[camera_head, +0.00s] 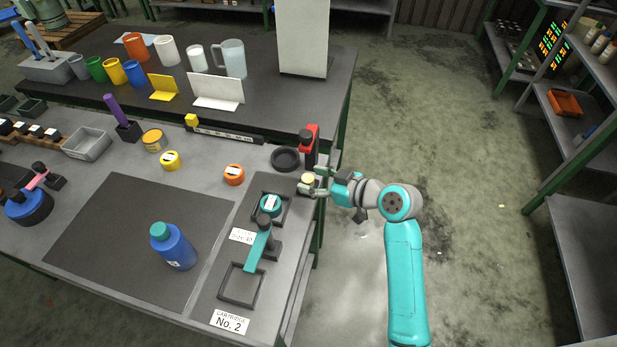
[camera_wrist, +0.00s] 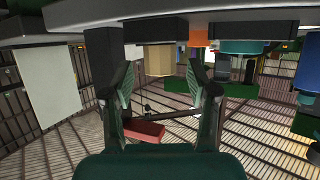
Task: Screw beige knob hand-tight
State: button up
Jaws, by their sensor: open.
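The beige knob (camera_head: 307,178) is at the right edge of the workbench, beside the red clamp-like fixture. In the wrist view, where the scene looks upside down, the beige knob (camera_wrist: 158,61) has a faceted side and sits against a dark block. My gripper (camera_head: 314,186) is at the knob from the right, low over the bench edge. In the wrist view my gripper (camera_wrist: 160,78) has its two fingers spread, with the knob framed between the tips. I cannot tell whether either finger touches it. The knob's thread is hidden.
The red-topped upright fixture (camera_head: 309,138) and a black round dish (camera_head: 285,158) stand close behind the knob. The floor right of the bench is clear.

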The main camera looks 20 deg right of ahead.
jog(key=shift+x, duration=1.15)
grip_shut()
jog(key=shift+s+m+h, duration=0.1)
jog(key=shift+m+h, duration=0.3)
jog(key=shift+h, duration=0.1)
jog(key=shift+m+t+h, duration=0.5)
jog(key=shift+m+h, duration=0.1)
grip_release()
